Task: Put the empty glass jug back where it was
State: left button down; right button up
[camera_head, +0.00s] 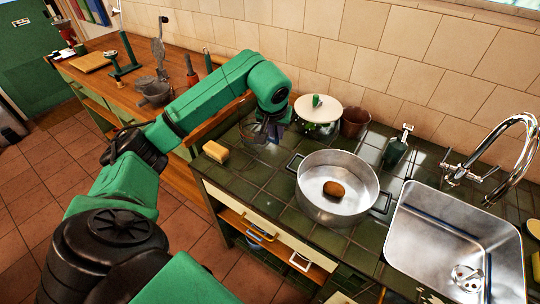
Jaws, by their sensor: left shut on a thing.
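My left gripper (274,118) reaches in from the left over the green-tiled counter (240,178). It is shut on the clear glass jug (256,132), at the counter's back left. The jug looks empty, but the arm and gripper partly hide it. I cannot tell whether its base touches the tiles. My right gripper is not in view.
A yellow sponge (215,151) lies in front of the jug. A white-lidded pot (317,114) and a brown pot (355,122) stand to its right. A metal pan (338,205) holds a brown round thing. A sink (455,240) with a tap is at right.

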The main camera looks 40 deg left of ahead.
pick_arm(q)
jog(key=f+p, duration=0.3)
jog(key=f, duration=1)
jog(key=shift+a, duration=0.2)
jog(key=shift+f, duration=0.15)
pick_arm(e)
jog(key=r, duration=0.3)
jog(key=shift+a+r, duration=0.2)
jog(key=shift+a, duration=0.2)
pick_arm(q)
jog(key=c, duration=1.3)
grip_release()
jog(key=shift+a+f+b, duration=0.1)
jog(key=shift+f+b, duration=0.1)
jog(key=shift+b, duration=0.1)
jog(key=o, duration=0.5)
jog(key=shift+r, duration=0.1)
jog(key=shift+c, duration=0.2)
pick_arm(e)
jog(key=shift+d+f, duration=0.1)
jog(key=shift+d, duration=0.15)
